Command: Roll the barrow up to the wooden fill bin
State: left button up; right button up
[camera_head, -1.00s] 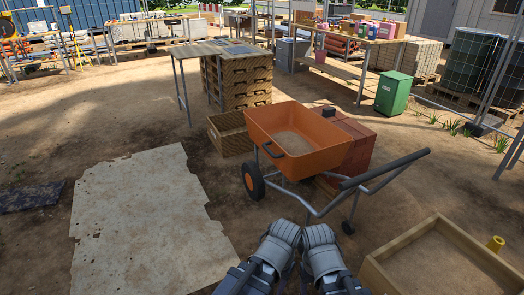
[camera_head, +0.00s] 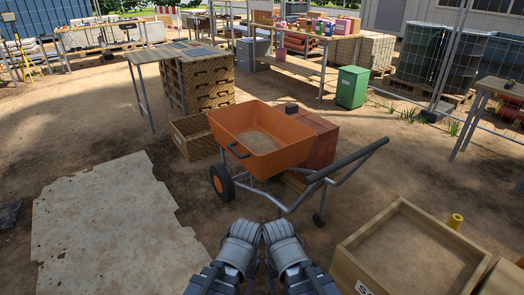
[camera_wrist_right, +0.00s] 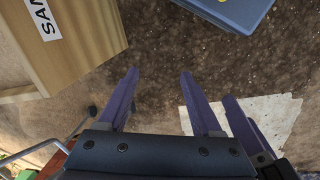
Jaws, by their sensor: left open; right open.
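The barrow (camera_head: 226,125) has an orange tray with some sand-coloured material, a black front wheel and grey handles pointing right. It stands on the dirt in front of a stack of red bricks. A wooden bin with a sandy fill (camera_head: 378,213) stands at the lower right; its label is partly cut off. The bin's wooden side and "SAN" label also show in the right wrist view (camera_wrist_right: 92,45). My left gripper (camera_head: 240,238) and right gripper (camera_head: 281,238) sit side by side at bottom centre, apart from the barrow. The right wrist view shows the right fingers (camera_wrist_right: 160,85) spread and empty.
A pale flat sheet (camera_head: 110,225) lies on the ground at left. A table (camera_head: 498,88) is at right. Dirt is clear between sheet and barrow.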

jog(key=w+d+n+t+h+b, duration=0.1)
jog(key=w+d+t+h+b, duration=0.15)
jog(key=w, duration=0.45)
jog(key=n+t+h+b, duration=0.4)
jog(key=n+t+h, duration=0.2)
jog(key=n+t, duration=0.5)
send_near(315, 178)
jog(key=w+d+f+g, duration=0.1)
jog(key=w+d, duration=0.1)
jog(key=w, duration=0.1)
jog(key=shift+w+a+r+n+y, duration=0.15)
jog(key=shift+w+n+y, duration=0.15)
jog(key=shift+n, duration=0.4)
jog(key=shift+b+x, duration=0.65)
jog(key=shift+x, duration=3.3)
grip_shut()
